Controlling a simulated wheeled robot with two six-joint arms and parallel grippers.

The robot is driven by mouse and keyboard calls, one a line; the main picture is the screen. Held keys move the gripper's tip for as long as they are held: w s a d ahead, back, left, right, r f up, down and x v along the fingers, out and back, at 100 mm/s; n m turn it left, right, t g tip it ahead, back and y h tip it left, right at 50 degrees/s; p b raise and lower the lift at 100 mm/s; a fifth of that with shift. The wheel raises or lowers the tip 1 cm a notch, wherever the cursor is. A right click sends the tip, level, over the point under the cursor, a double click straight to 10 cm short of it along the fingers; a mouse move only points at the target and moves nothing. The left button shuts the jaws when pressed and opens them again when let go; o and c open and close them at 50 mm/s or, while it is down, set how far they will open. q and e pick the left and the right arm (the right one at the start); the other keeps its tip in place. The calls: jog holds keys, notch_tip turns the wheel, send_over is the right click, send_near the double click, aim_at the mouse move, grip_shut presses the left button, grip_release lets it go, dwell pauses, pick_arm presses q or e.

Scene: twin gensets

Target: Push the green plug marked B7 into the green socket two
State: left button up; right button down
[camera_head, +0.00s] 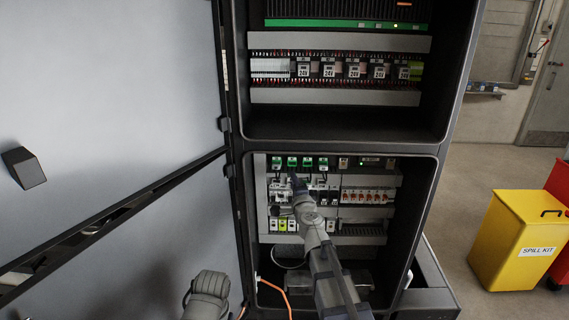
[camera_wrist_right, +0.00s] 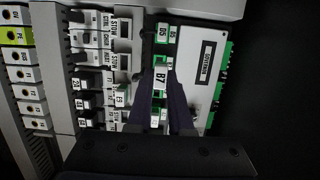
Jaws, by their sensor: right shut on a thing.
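The green plug marked B7 (camera_wrist_right: 160,78) is between the fingers of my right gripper (camera_wrist_right: 161,92), its white label facing the wrist camera. My right gripper is shut on it. In the head view this gripper (camera_head: 297,182) is in front of the lower cabinet bay, just below a row of green sockets (camera_head: 307,162). The plug itself is hidden or too small to tell there. In the wrist view the plug lies over the green socket row, with a B5 label (camera_wrist_right: 162,33) above it. Whether the plug touches a socket cannot be told. Which socket is two cannot be read.
A white module with green terminals (camera_wrist_right: 204,65) stands right of the plug in the wrist view. Breakers and terminals crowd the bay below the sockets. The cabinet door (camera_head: 120,90) stands open at left. A yellow spill kit bin (camera_head: 517,240) is at right. An orange cable (camera_head: 275,290) hangs low.

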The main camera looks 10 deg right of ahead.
jog(key=shift+w+d, duration=0.2)
jog(key=shift+w, duration=0.5)
jog(key=shift+w+d, duration=0.2)
jog(key=shift+w, duration=0.55)
jog(key=shift+w+d, duration=0.2)
jog(key=shift+w, duration=0.5)
jog(key=shift+w+d, duration=0.2)
jog(key=shift+w, duration=0.55)
jog(key=shift+w+d, duration=0.2)
jog(key=shift+w, duration=0.5)
dwell(1.0)
jog(key=c, duration=0.7)
grip_release()
jog(key=shift+c, duration=0.2)
jog(key=shift+s, duration=0.1)
